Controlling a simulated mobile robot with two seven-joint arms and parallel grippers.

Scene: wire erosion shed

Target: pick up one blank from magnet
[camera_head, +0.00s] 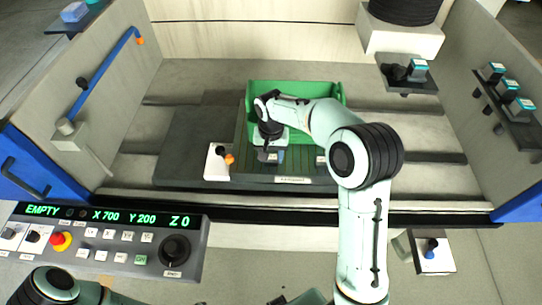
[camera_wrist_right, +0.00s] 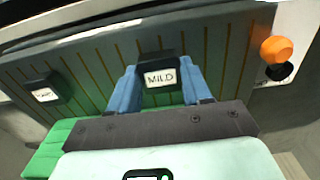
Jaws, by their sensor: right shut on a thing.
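A dark blank with a white MILD label (camera_wrist_right: 160,78) stands on the magnet (camera_wrist_right: 95,75), a dark plate with thin gold lines. My right gripper (camera_wrist_right: 158,88) is shut on this blank, one blue finger on each side. In the head view the right gripper (camera_head: 270,154) reaches down over the magnet, and the arm hides part of the plate. I cannot tell whether the blank is clear of the plate. A second labelled blank (camera_wrist_right: 44,95) sits apart on the magnet; it also shows in the head view (camera_head: 321,160). My left gripper is out of view.
A green bin (camera_head: 341,91) stands behind the magnet, partly hidden by my right arm. A white block with an orange knob (camera_head: 229,159) is just left of the magnet. A control panel (camera_head: 200,245) lies at the front left. Side walls bound the work space.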

